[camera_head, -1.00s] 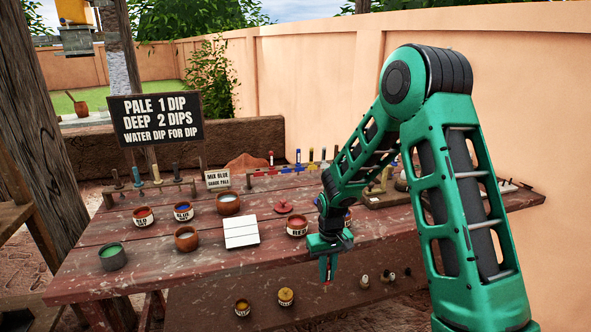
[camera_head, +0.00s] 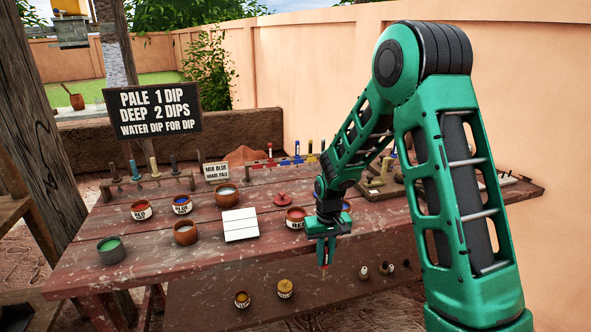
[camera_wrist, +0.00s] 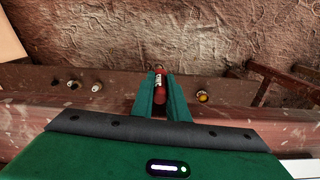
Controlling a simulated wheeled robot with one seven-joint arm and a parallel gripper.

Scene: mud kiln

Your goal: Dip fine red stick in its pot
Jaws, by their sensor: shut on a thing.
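My gripper (camera_head: 326,255) points down at the table's front edge, shut on a red stick (camera_wrist: 158,82). The stick's red tip (camera_head: 324,268) shows below the fingers, clear of any pot. In the wrist view the stick, with a pale label band, lies between the green fingers (camera_wrist: 160,95). A pot with a label reading RED (camera_head: 296,218) stands on the table just left of and behind the gripper. Another pot with reddish contents (camera_head: 141,210) stands at the left; its label is hard to read. Which pot matches the stick cannot be told.
Blue (camera_head: 182,205), green (camera_head: 111,250) and brown pots (camera_head: 185,233) stand left of a white tile (camera_head: 240,224). A partly hidden blue pot (camera_head: 346,206) is behind my gripper. Small yellow pots (camera_head: 285,288) sit on a lower shelf. Racked sticks (camera_head: 297,152) line the back.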

